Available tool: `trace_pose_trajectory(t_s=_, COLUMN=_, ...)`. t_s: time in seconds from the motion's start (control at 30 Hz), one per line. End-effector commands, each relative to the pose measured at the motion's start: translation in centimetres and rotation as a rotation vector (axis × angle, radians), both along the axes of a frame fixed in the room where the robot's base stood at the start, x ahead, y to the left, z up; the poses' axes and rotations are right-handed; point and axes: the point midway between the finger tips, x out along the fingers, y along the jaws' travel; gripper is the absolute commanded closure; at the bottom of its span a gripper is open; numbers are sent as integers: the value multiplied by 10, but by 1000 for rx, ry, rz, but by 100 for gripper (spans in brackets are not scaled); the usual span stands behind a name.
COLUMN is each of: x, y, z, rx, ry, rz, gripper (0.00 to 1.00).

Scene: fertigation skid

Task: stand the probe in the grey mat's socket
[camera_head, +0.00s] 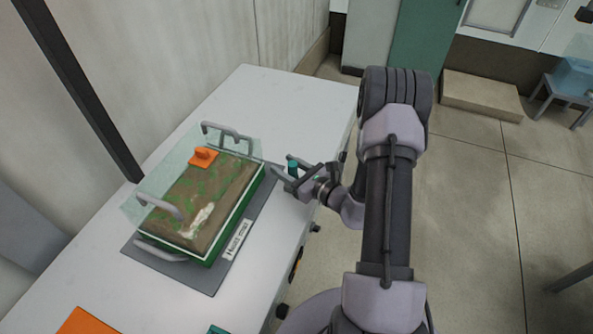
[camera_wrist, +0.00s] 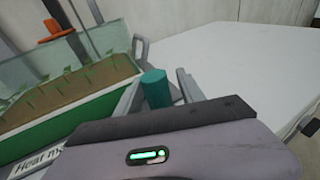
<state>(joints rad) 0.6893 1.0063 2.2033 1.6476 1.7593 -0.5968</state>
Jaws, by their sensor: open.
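The probe shows as a teal upright cylinder (camera_head: 293,166) by the far right corner of the grey mat (camera_head: 205,278). In the wrist view the probe's teal top (camera_wrist: 156,88) stands between my two fingers. My gripper (camera_head: 284,174) is open around it, with a gap visible at the right finger; it also shows in the wrist view (camera_wrist: 160,80). The probe's lower end is hidden, so I cannot tell what it stands on or in. The mat carries a label reading "Heat mat". I cannot make out its socket.
A green planting tray (camera_head: 222,235) with soil, clear walls and grey handles stands on the mat. An orange piece (camera_head: 204,157) sits in it. An orange sheet (camera_head: 88,322) lies at the near edge. The far white bench top (camera_head: 270,100) is clear.

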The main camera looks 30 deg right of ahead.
Motion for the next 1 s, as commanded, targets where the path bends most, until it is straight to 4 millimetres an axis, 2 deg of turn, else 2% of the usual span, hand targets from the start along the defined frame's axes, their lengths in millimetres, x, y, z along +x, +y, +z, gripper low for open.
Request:
trace_pose_trajectory(t_s=0.03, x=-2, y=-1, z=13, rx=0, ry=0, rz=-1, gripper=54)
trace_pose_trajectory(t_s=0.4, x=-90, y=-26, z=22, rx=1, ry=-1, rz=-5, gripper=54)
trace_pose_trajectory(t_s=0.57, x=-111, y=-31, z=24, rx=1, ry=0, rz=-1, gripper=54)
trace_pose_trajectory(t_s=0.63, x=-111, y=-23, z=33, rx=-17, ry=-9, rz=42, gripper=54)
trace_pose_trajectory(t_s=0.67, x=-108, y=-14, z=43, rx=-35, ry=-17, rz=88, gripper=54)
trace_pose_trajectory(t_s=0.73, x=-101, y=24, z=77, rx=-112, ry=-43, rz=273, gripper=54)
trace_pose_trajectory(t_s=0.77, x=-102, y=48, z=95, rx=-161, ry=-55, rz=383, gripper=54)
trace_pose_trajectory(t_s=0.8, x=-107, y=83, z=118, rx=-240, ry=-65, rz=543, gripper=54)
trace_pose_trajectory(t_s=0.87, x=-127, y=133, z=146, rx=-390, ry=-74, rz=790, gripper=54)
trace_pose_trajectory(t_s=0.9, x=-146, y=160, z=160, rx=-508, ry=-76, rz=946, gripper=54)
trace_pose_trajectory(t_s=0.97, x=-179, y=190, z=175, rx=-717, ry=-77, rz=1160, gripper=54)
trace_pose_trajectory(t_s=1.0, x=-200, y=202, z=183, rx=-882, ry=-80, rz=1283, gripper=54)
